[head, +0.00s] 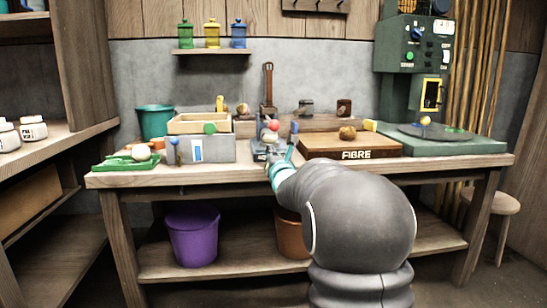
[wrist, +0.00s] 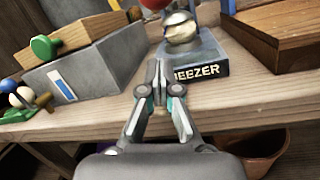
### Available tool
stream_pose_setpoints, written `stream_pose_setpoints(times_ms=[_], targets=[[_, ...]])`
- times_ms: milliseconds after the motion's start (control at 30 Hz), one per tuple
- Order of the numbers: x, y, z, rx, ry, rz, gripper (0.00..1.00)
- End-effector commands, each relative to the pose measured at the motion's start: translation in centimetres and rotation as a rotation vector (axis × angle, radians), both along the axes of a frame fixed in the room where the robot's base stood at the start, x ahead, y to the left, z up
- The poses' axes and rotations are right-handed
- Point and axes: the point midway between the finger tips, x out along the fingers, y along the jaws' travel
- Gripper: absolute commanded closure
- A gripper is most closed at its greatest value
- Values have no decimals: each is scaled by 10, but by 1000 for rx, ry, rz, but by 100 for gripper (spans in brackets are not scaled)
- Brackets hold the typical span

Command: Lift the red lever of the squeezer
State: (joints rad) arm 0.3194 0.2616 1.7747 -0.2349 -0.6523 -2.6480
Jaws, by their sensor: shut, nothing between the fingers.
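The squeezer stands on the workbench; its grey base (wrist: 205,62) with a partly hidden label, "EEZER", shows in the wrist view. A round pale and metallic part (wrist: 182,30) sits on the base. The red ball end of the lever (wrist: 154,4) is cut off by the top edge of the wrist view. In the head view the red ball (head: 274,125) stands above the squeezer, which my arm partly hides. My gripper (wrist: 157,72) is shut and empty, in front of the squeezer's base and below the red ball. Contact with the base cannot be told.
A grey box (head: 207,149) with a wooden tray (head: 199,123) stands left of the squeezer. A wooden block marked FIBRE (head: 350,146) stands to the right. A green tray (head: 125,161) lies at the bench's left end. A purple bucket (head: 193,236) is on the lower shelf.

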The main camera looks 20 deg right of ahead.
Motion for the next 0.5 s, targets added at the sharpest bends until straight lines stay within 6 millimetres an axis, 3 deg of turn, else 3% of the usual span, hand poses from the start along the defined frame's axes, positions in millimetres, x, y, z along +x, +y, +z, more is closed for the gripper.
stream_pose_setpoints(times_ms=[333,500], targets=[[51,-8,10,2,-1,1,100],[36,-13,30,1,-2,0,100]])
